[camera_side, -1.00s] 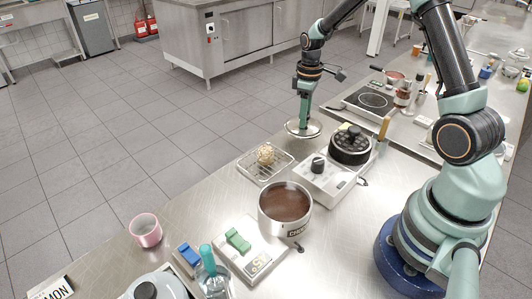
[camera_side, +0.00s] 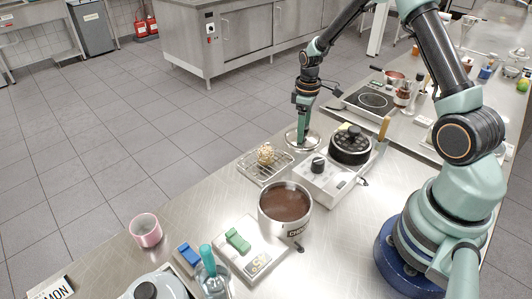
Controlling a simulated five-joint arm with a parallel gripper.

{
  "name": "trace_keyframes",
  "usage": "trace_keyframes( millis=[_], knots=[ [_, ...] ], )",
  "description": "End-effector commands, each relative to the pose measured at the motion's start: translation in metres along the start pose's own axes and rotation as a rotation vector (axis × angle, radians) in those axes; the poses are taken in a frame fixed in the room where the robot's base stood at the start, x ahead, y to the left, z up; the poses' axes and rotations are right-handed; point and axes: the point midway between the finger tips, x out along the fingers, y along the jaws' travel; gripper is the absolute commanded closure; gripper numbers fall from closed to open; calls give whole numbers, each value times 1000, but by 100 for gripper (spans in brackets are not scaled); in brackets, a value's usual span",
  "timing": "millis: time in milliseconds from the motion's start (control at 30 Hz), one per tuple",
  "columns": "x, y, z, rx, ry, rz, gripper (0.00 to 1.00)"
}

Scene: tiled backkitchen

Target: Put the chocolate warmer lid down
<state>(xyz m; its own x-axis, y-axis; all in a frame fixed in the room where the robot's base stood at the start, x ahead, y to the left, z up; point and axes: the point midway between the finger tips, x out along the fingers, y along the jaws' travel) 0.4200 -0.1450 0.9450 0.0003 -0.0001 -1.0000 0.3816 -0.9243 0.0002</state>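The chocolate warmer (camera_side: 271,219) stands uncovered on the steel table, with brown chocolate showing inside. Its round metallic lid (camera_side: 315,139) is at the table's far edge, beyond the wire rack. The lid looks level and is on or just above the table; I cannot tell whether it touches. My gripper (camera_side: 302,142) points straight down over the middle of the lid. It appears shut on the lid's knob, which the fingers hide.
A wire rack (camera_side: 250,172) with a round golden item stands close to the lid. A white appliance with a black pan (camera_side: 350,146) is to its right. A hot plate (camera_side: 372,100) is farther back. A scale (camera_side: 258,263) and pink cup (camera_side: 145,230) are in front.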

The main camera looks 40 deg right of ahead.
Motion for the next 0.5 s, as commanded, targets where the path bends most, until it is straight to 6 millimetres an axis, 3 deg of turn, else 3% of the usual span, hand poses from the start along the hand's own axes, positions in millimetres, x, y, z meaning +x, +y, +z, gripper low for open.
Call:
trace_keyframes(
  millis=[267, 500],
  knots=[
    [-9, 0, 0, 0, 2, 2, 29],
    [-52, 1, -1, 0, 5, 4, 29]
  ],
)
